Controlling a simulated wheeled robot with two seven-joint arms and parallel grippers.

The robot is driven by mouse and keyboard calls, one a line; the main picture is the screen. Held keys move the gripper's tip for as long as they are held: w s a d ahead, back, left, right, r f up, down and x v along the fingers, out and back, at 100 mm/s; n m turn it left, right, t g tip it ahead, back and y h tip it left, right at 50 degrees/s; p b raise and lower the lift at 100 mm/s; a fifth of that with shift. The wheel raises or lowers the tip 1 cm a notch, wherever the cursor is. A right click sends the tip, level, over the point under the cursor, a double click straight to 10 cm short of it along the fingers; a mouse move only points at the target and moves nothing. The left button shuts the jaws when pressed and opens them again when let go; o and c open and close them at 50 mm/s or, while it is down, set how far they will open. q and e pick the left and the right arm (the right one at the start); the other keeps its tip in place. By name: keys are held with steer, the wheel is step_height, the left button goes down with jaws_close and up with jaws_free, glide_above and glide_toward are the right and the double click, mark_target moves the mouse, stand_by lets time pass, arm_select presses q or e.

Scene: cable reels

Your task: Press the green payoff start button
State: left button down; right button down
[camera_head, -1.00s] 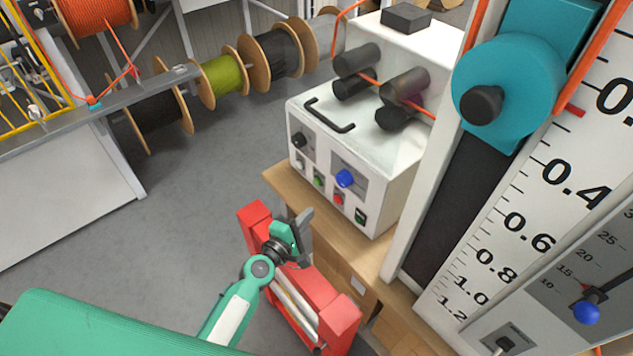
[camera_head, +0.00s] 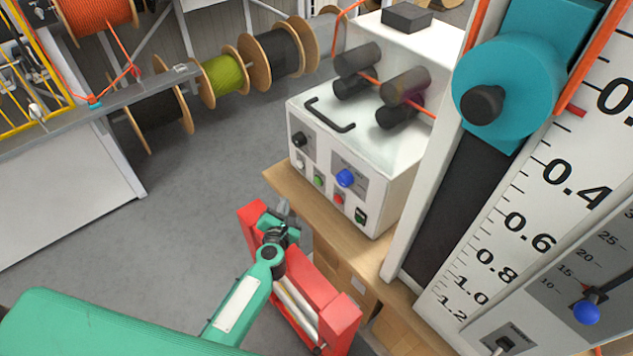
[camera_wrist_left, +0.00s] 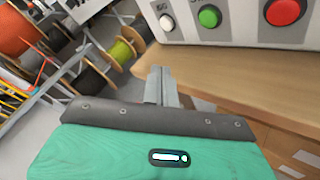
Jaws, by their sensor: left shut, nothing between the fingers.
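The green button (camera_head: 318,181) is on the front panel of the white control box (camera_head: 375,190), between a white button (camera_head: 300,163) and a red button (camera_head: 338,199). It also shows in the left wrist view (camera_wrist_left: 209,16), near the top. My left gripper (camera_head: 284,208) is shut and empty, below and to the left of the panel in the head view, apart from it. In the left wrist view its closed fingertips (camera_wrist_left: 160,72) point toward the panel, below the buttons. My right gripper is not in view.
The box stands on a wooden bench (camera_head: 285,185). A red frame (camera_head: 315,290) stands in front, below my left gripper. A blue knob (camera_head: 345,178) sits right of the green button. Cable reels (camera_head: 220,75) are at the back left.

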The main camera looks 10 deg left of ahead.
mark_target(318, 181)
arm_select(q)
steer(key=w+d, duration=0.1)
steer(key=w, duration=0.1)
steer(key=w+d+b, duration=0.1)
steer(key=w+d, duration=0.2)
steer(key=w, duration=0.1)
steer(key=shift+w+d, duration=0.1)
steer(key=shift+d, duration=0.3)
steer(key=shift+w+d+b, duration=0.25)
steer(key=shift+w+b, duration=0.05)
stand_by(0.4)
stand_by(0.9)
steer(key=shift+d, duration=0.1)
steer(key=shift+w+d, duration=0.15)
steer(key=shift+w, duration=0.2)
